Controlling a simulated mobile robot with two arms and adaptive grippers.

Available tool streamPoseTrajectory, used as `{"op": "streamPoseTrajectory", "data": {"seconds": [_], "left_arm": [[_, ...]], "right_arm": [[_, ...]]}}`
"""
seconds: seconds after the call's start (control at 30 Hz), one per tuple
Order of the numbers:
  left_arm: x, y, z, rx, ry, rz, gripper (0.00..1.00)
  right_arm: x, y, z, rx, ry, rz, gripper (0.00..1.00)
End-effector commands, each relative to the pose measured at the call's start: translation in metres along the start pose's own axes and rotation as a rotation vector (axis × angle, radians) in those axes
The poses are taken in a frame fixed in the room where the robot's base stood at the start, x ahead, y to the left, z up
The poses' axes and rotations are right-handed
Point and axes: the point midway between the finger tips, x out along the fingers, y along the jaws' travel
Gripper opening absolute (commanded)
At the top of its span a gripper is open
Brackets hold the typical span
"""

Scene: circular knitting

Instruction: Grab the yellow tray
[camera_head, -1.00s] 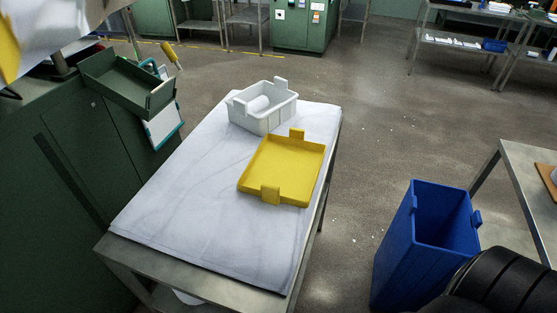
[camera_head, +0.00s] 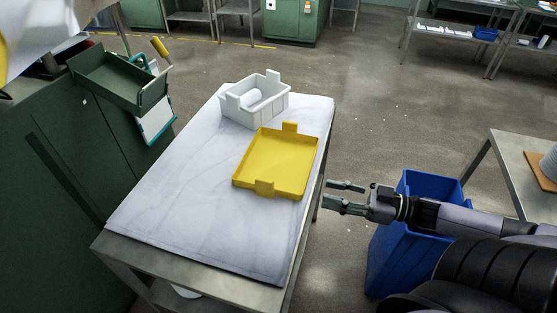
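The yellow tray (camera_head: 279,164) is a shallow square tray with an upright tab on its far edge and another on its near edge. It lies on the white-covered table (camera_head: 190,200), toward the right side. My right gripper (camera_head: 328,193) comes in from the right, just beyond the table's right edge. Its two fingers are spread apart and empty, pointing left toward the tray, with a gap between them and it. My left gripper is not in view.
A white bin (camera_head: 256,103) holding a white roll stands behind the tray. A blue bin (camera_head: 396,258) stands on the floor below my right arm. A green cabinet (camera_head: 75,165) borders the table at left. Another table (camera_head: 505,185) is at right. The table's near part is clear.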

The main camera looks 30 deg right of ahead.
Motion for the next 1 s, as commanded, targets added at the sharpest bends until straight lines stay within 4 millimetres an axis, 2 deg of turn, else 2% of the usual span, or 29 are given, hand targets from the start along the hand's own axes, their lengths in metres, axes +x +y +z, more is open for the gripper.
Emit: {"op": "streamPoseTrajectory", "data": {"seconds": [0.2, 0.53, 1.0], "left_arm": [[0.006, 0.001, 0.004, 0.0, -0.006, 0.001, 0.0], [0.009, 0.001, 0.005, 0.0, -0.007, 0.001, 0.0], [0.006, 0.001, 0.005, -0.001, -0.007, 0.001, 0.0]], "right_arm": [[0.039, 0.001, 0.0, -0.004, 0.005, 0.001, 0.36], [0.091, 0.002, 0.0, -0.005, 0.004, 0.003, 0.36], [0.127, 0.0, 0.002, -0.002, 0.002, 0.006, 0.36]]}}
